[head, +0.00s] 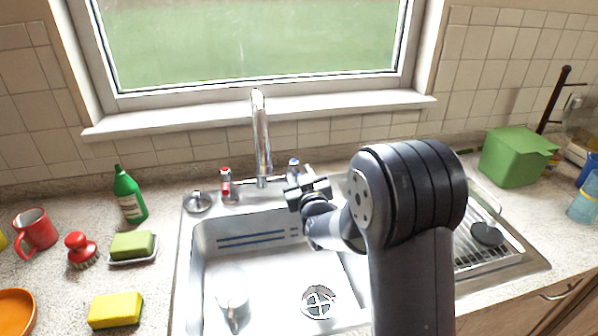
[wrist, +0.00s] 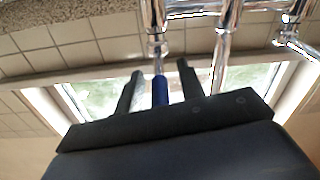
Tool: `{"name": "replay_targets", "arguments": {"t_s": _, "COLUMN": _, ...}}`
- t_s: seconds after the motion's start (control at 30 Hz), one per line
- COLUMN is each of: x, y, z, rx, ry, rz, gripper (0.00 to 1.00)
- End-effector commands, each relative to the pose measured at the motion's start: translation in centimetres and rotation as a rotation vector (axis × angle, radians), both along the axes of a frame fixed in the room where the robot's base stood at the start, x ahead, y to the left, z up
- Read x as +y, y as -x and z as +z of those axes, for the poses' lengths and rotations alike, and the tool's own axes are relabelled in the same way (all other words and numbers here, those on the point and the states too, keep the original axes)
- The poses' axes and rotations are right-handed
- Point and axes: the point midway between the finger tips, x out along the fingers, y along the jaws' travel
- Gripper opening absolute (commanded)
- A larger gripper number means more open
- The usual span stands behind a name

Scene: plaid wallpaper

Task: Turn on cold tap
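The cold tap (head: 294,163) has a blue-marked top and stands at the back of the sink, right of the chrome spout (head: 261,140). The hot tap (head: 226,185), marked red, stands left of the spout. My gripper (head: 293,186) is at the cold tap, in front of it and partly hiding it in the head view. In the wrist view, the fingers of my gripper (wrist: 159,88) are apart, with the blue part of the cold tap (wrist: 160,91) between them. A gap shows on each side of it. The spout (wrist: 221,55) rises beside it.
The steel sink basin (head: 205,255) lies below my arm, with a white object (head: 232,290) inside. A green bottle (head: 128,195), sponges, a red brush (head: 80,249) and a red mug (head: 36,232) stand left. A green box (head: 512,158) stands right. The window sill (head: 180,121) is behind.

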Motion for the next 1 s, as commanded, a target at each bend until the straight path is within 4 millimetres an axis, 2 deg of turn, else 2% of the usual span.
{"name": "replay_targets", "arguments": {"t_s": 0.13, "x": 0.16, "y": -0.63, "z": -0.04, "rx": 0.001, "ry": 0.0, "rz": 0.0, "gripper": 0.37}}
{"name": "replay_targets", "arguments": {"t_s": 0.4, "x": 0.17, "y": -0.68, "z": -0.06, "rx": 0.001, "ry": 0.0, "rz": 0.0, "gripper": 0.36}}
{"name": "replay_targets", "arguments": {"t_s": 0.83, "x": 0.16, "y": -0.66, "z": -0.04, "rx": 0.001, "ry": 0.0, "rz": 0.0, "gripper": 0.01}}
{"name": "replay_targets", "arguments": {"t_s": 1.0, "x": 0.15, "y": -0.65, "z": -0.04, "rx": 0.001, "ry": 0.0, "rz": 0.0, "gripper": 0.0}}
